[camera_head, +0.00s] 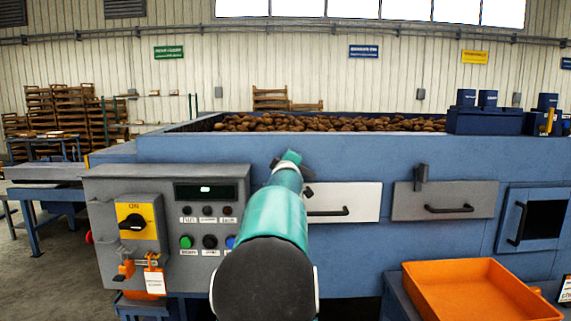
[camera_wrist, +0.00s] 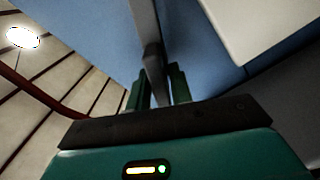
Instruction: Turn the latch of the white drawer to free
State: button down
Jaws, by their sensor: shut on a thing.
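The white drawer (camera_head: 345,203) is closed in the front of the blue machine, with a black bar handle (camera_head: 330,211). My teal arm covers its left end. My gripper (camera_head: 290,157) is at the drawer's upper left, and its fingers are mostly hidden in the head view. In the wrist view, my gripper (camera_wrist: 164,82) is shut on the dark grey latch (camera_wrist: 152,62), which runs between the two fingers. A pale panel, apparently the white drawer's front (camera_wrist: 265,30), shows at the upper right there. The latch's exact angle is hard to tell.
A grey drawer (camera_head: 405,205) with an upright latch (camera_head: 421,174) is to the right. A control box (camera_head: 167,230) with knobs and buttons stands on the left. An orange tray (camera_head: 475,290) sits low at the front right. Potatoes (camera_head: 330,122) fill the machine's top.

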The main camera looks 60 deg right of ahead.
jog(key=n, duration=0.5)
jog(key=shift+f+n, duration=0.15)
jog(key=shift+n, duration=0.25)
dwell(0.3)
jog(key=c, duration=1.4)
grip_release()
jog(key=v, duration=1.4)
jog(key=shift+w, duration=0.1)
